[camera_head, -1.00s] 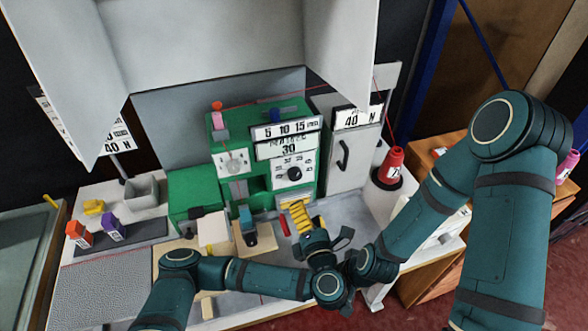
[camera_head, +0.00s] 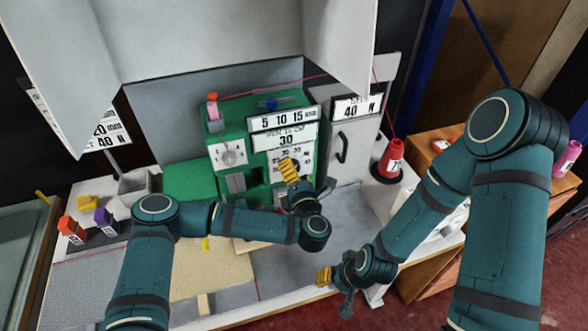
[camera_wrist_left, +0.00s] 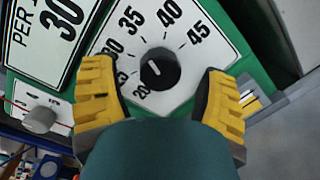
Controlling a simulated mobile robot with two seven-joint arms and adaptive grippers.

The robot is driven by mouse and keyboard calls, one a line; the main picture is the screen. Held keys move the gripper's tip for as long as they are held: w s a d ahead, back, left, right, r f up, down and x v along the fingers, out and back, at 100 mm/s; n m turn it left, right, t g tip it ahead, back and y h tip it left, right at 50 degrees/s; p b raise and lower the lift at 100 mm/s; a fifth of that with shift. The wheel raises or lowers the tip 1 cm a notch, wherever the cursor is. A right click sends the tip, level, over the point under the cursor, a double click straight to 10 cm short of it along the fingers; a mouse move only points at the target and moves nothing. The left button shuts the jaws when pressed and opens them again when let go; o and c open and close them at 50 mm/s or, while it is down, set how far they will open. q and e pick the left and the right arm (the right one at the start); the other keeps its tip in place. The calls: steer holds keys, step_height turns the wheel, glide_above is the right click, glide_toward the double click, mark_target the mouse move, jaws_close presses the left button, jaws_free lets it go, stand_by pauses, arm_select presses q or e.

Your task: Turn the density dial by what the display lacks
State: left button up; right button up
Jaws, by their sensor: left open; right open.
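The density dial is a black knob (camera_wrist_left: 160,69) on a white plate with numbers from 20 to 45, on the green machine. Its small white mark lies toward the left side of the scale; the exact value is hard to tell. In the head view the dial plate (camera_head: 274,158) is partly hidden by my left gripper (camera_head: 306,178). In the left wrist view my left gripper (camera_wrist_left: 160,90) is open, its yellow fingers either side of the knob and apart from it. The display (camera_head: 286,140) reads 30. My right gripper (camera_head: 334,288) is open and empty at the bench's front edge.
A sign (camera_head: 356,107) reading 40 N tops the grey cabinet at right. Another sign (camera_head: 107,132) at left shows 20 mm and 40 N. A red cone (camera_head: 391,160) stands right. Orange (camera_head: 71,229) and purple (camera_head: 105,220) blocks sit left.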

arm_select(q)
steer(key=shift+w+a, duration=0.1)
steer(key=shift+w, duration=0.55)
steer(key=c, duration=1.2)
arm_select(e)
steer(key=shift+r, duration=0.1)
